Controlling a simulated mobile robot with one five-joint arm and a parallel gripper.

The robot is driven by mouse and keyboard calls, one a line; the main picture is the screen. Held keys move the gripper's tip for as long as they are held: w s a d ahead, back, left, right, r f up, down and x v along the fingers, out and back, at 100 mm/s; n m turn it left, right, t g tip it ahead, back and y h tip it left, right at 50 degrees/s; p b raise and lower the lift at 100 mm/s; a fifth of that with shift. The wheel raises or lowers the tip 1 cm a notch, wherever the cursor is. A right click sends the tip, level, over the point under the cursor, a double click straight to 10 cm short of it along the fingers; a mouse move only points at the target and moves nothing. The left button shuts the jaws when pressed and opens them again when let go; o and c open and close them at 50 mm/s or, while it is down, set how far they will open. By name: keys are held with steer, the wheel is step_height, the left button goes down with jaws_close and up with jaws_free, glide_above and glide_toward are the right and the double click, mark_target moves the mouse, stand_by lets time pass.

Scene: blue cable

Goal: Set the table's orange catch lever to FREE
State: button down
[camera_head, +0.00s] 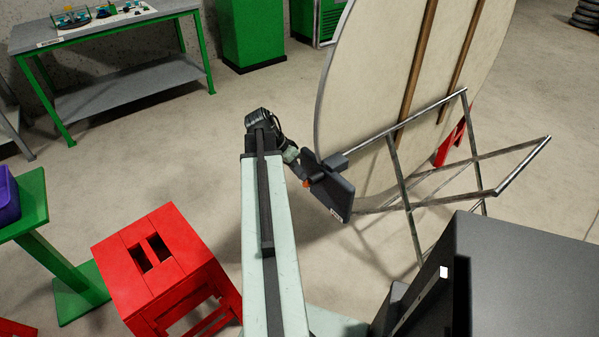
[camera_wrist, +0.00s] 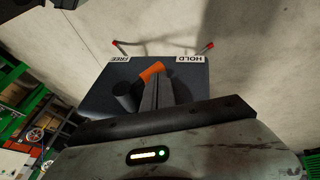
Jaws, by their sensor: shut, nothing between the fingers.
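The table's round pale top (camera_head: 345,110) stands tipped up on edge on a folding metal frame (camera_head: 475,160). A dark catch plate (camera_head: 335,195) sits at its near side. In the wrist view the plate (camera_wrist: 100,100) carries a FREE label (camera_wrist: 120,59) at left and a HOLD label (camera_wrist: 189,59) at right. The orange lever (camera_wrist: 151,71) lies between the labels, its upper end leaning toward the HOLD side. My gripper (camera_wrist: 157,82) is shut and empty, its tips close by the lever; contact cannot be told. A small orange part of the lever (camera_head: 306,184) shows in the head view.
A red stool (camera_head: 165,255) stands left of my arm, and a green table with a purple bin (camera_head: 8,197) is farther left. A green workbench (camera_head: 110,75) and green cabinet (camera_head: 250,30) stand at the back. The floor between is clear.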

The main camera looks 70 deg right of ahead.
mark_target(304, 186)
steer(key=shift+f, duration=0.1)
steer(key=shift+s+f+b, duration=0.1)
steer(key=shift+f+b, duration=0.3)
steer(key=shift+b, duration=0.1)
stand_by(0.4)
steer(key=shift+s+a+f+b, duration=0.35)
steer(key=shift+s+f+b, duration=0.1)
steer(key=shift+f+b, duration=0.3)
steer(key=shift+s+a+f+b, duration=0.3)
steer(key=shift+s+f+b, duration=0.15)
steer(key=shift+f+b, duration=0.3)
steer(key=shift+s+a+f, duration=0.2)
steer(key=shift+s+a, duration=0.05)
steer(key=shift+s, duration=0.15)
steer(key=shift+w, duration=0.1)
stand_by(0.4)
